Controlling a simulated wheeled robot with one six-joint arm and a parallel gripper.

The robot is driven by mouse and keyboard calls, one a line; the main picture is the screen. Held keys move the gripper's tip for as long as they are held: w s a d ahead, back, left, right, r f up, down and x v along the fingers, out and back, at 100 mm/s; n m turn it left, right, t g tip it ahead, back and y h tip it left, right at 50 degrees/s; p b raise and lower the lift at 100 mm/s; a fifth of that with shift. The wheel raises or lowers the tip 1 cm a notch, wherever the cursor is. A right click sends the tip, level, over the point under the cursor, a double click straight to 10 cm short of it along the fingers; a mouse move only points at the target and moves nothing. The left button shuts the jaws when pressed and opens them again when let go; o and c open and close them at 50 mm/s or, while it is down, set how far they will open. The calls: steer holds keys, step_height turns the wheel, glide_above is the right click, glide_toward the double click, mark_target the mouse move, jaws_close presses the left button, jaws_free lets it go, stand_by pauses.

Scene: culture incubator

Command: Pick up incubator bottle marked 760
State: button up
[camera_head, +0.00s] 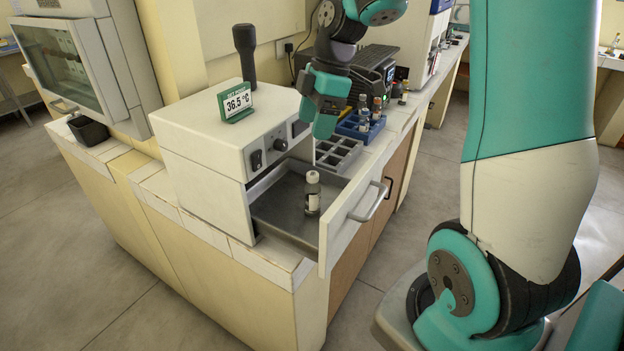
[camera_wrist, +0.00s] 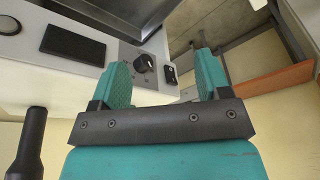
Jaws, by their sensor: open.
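A small bottle (camera_head: 312,194) with a pale cap and a white label stands upright in the open drawer (camera_head: 272,215) of the white incubator (camera_head: 205,150). The marking on its label is too small to read. My gripper (camera_head: 318,104) is above and behind the bottle in the head view, beside the incubator's front panel and well apart from the bottle. In the wrist view my gripper (camera_wrist: 164,78) has its two teal fingers spread with nothing between them. The bottle does not show in the wrist view.
A grey compartment rack (camera_head: 338,153) and a blue rack (camera_head: 360,126) with several bottles stand on the counter behind the drawer. The drawer front (camera_head: 352,220) with its handle juts out over the counter edge. A sign (camera_head: 236,102) reading 36.5 °C sits on the incubator.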

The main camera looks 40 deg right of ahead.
glide_toward(313, 174)
steer(key=shift+n, duration=0.5)
steer(key=p+x, duration=0.3)
steer(key=x, duration=0.3)
steer(key=shift+a+f, duration=0.1)
steer(key=shift+a, duration=0.15)
steer(key=shift+d+p+x, duration=0.2)
steer(key=shift+p+x, duration=0.95)
steer(key=shift+x, duration=1.85)
steer(key=shift+c, duration=0.2)
steer(key=c, duration=1)
steer(key=shift+c, duration=0.2)
